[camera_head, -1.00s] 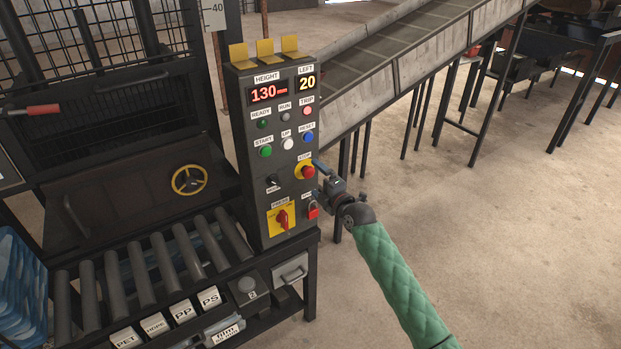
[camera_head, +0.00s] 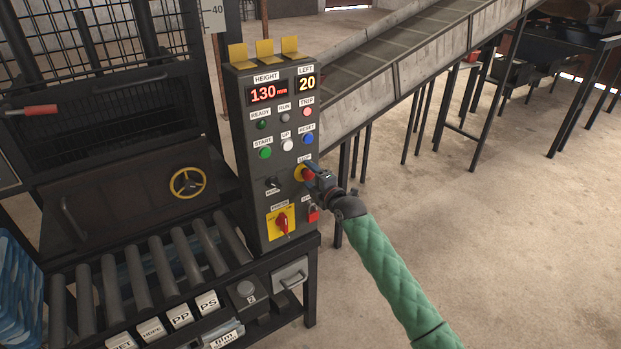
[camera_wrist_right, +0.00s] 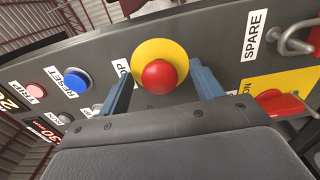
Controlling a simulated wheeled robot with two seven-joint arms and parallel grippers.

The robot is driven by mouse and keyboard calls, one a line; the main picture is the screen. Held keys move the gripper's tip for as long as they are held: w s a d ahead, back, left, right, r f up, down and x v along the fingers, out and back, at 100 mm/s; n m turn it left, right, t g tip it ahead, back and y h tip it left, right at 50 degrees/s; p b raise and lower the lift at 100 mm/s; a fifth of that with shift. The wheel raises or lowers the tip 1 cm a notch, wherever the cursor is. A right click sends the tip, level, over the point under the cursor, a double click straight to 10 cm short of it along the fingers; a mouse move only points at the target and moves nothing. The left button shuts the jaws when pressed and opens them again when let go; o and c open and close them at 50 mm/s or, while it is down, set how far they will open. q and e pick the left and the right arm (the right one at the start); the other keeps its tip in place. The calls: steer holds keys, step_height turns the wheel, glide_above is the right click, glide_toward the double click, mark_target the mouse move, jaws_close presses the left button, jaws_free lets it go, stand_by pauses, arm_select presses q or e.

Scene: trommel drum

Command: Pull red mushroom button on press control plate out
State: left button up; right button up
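The red mushroom button (camera_head: 307,174) sits on a yellow disc on the dark press control plate (camera_head: 246,190). In the right wrist view the red button (camera_wrist_right: 159,77) shows whole in front of its yellow disc (camera_wrist_right: 172,50). My right gripper (camera_head: 312,172) is at the button, partly covering it in the head view. In the right wrist view its two blue-grey fingers (camera_wrist_right: 162,84) are apart, one on each side of the button, with gaps visible between fingers and button. My left gripper is not in view.
Around the button are a blue reset button (camera_head: 308,139), a black selector knob (camera_head: 272,184), a red rotary switch on yellow (camera_head: 281,222) and a red padlock (camera_head: 313,213). A roller table (camera_head: 160,265) stands at left. Open floor (camera_head: 480,240) lies at right.

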steer(key=c, duration=1)
steer(key=shift+o, duration=0.2)
steer(key=shift+s+d+f, duration=0.2)
steer(key=shift+s+d, duration=0.25)
steer(key=shift+s, duration=0.2)
steer(key=o, duration=1.4)
steer(key=shift+d+r, duration=0.1)
steer(key=shift+d, duration=0.05)
steer(key=o, duration=0.4)
steer(key=p+v, duration=0.2)
steer(key=v, duration=0.5)
steer(key=shift+s+d+r, duration=0.1)
steer(key=shift+s+d, duration=0.05)
steer(key=shift+s, duration=0.25)
